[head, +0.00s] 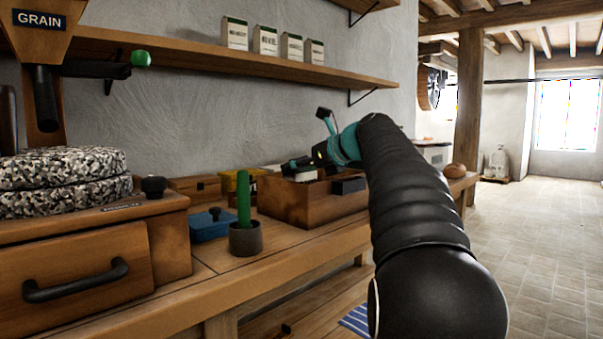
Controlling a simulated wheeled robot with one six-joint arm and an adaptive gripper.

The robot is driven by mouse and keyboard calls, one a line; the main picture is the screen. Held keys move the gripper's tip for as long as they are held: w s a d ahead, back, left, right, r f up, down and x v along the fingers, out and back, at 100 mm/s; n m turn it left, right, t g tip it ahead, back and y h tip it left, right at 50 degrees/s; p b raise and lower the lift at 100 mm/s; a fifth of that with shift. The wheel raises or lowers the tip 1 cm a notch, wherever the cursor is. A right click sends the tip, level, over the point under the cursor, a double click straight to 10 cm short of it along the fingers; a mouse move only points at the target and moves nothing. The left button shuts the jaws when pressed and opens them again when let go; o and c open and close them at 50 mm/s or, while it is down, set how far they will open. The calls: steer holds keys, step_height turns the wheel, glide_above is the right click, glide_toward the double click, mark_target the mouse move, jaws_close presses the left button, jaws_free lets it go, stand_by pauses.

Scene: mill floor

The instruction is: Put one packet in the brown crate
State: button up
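The brown crate (290,203), an open wooden box with a dark plate at its front right, stands on the bench. My gripper (304,165) is over the crate, at its rim or just above it. A small whitish thing with a dark top (305,176), perhaps a packet, shows right under the fingers. Whether the fingers hold it or it rests in the crate I cannot tell. Several white packets (265,41) with dark green tops stand in a row on the wall shelf. The crate's inside is mostly hidden, and my arm covers its right end.
A grey cup (245,239) with a green rod stands in front of the crate, beside a blue box (209,225). A yellow thing (236,181) is behind. The grain mill (80,220) fills the left. The wall shelf (200,60) overhangs the bench. Open floor lies right.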

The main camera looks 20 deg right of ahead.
stand_by(0.3)
steer(key=o, duration=1.7)
steer(key=shift+f, duration=0.1)
steer(key=shift+s+d+r, duration=0.1)
steer(key=shift+s+r, duration=0.1)
steer(key=shift+r, duration=0.05)
steer(key=p+v, duration=0.1)
steer(key=v, duration=1)
steer(key=shift+s+d+r, duration=0.1)
steer(key=shift+s, duration=0.15)
